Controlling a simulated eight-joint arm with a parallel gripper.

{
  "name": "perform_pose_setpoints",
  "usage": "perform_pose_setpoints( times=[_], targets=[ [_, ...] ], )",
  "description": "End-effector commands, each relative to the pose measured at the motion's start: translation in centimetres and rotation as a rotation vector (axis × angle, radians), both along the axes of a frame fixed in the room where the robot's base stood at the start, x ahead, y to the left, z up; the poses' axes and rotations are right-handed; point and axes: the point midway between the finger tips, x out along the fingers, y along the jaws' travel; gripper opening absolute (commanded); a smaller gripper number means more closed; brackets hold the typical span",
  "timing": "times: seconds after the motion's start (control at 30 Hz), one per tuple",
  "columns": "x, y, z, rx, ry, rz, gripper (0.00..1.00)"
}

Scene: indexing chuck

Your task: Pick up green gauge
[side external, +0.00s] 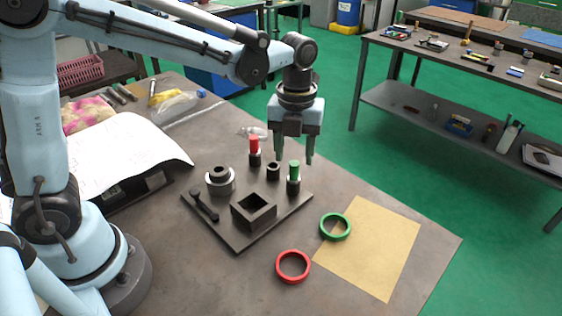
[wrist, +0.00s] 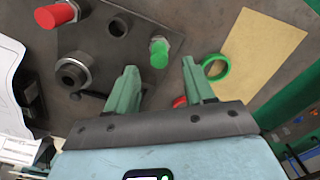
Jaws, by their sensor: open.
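A green plug (side external: 294,171) stands upright in a dark socket at the right corner of a dark fixture plate. A separate green ring (side external: 335,227) lies flat on the table to the right; I cannot tell which of the two is the gauge named. My gripper (side external: 294,156) is open and empty, its fingers pointing down around or just above the green plug. In the wrist view the plug (wrist: 159,52) shows just beyond the gap between the fingertips (wrist: 160,66), apart from both. The green ring (wrist: 215,66) is partly behind the right finger.
A red plug (side external: 254,145) stands left of the green one, with an empty dark socket (side external: 273,171) between. A square block (side external: 253,211), a round collar (side external: 220,181) and a lever (side external: 203,206) are on the plate. A red ring (side external: 293,267) and tan sheet (side external: 385,262) lie at front right.

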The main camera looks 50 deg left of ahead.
Motion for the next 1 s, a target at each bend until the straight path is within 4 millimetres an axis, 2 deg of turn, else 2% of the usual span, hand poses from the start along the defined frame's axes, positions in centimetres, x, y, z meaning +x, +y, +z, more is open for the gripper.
perform_pose_setpoints(
  times=[0.3,0.63,1.0],
  targets=[
    [0.3,0.2,-4.0,0.000,0.000,0.001,0.53],
    [0.2,0.2,-4.6,0.000,0.000,0.001,0.53],
    [0.2,0.2,-4.5,0.000,0.000,0.001,0.00]
  ],
)
